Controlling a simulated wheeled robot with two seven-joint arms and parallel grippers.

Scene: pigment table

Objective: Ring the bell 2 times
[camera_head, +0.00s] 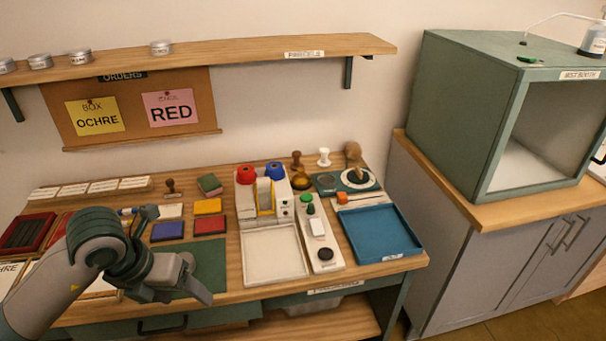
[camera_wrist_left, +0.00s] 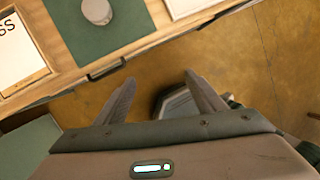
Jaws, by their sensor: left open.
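A brass-coloured dome that looks like the bell (camera_head: 302,180) stands on the table, behind the white panel with the green knob and right of the dispenser with red and blue tops. My left gripper (camera_head: 182,290) is low over the table's front edge, left of the white tray and well apart from the bell. In the left wrist view the left gripper (camera_wrist_left: 160,82) has its two fingers spread with nothing between them, above the floor in front of the table. The bell is not in the left wrist view. My right gripper is in neither view.
A white tray (camera_head: 272,256), a white panel (camera_head: 321,238) and a blue tray (camera_head: 379,235) fill the table's front right. A green mat (camera_head: 212,256) carries a grey round object, which shows in the left wrist view (camera_wrist_left: 97,11). Stamps stand behind the bell.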

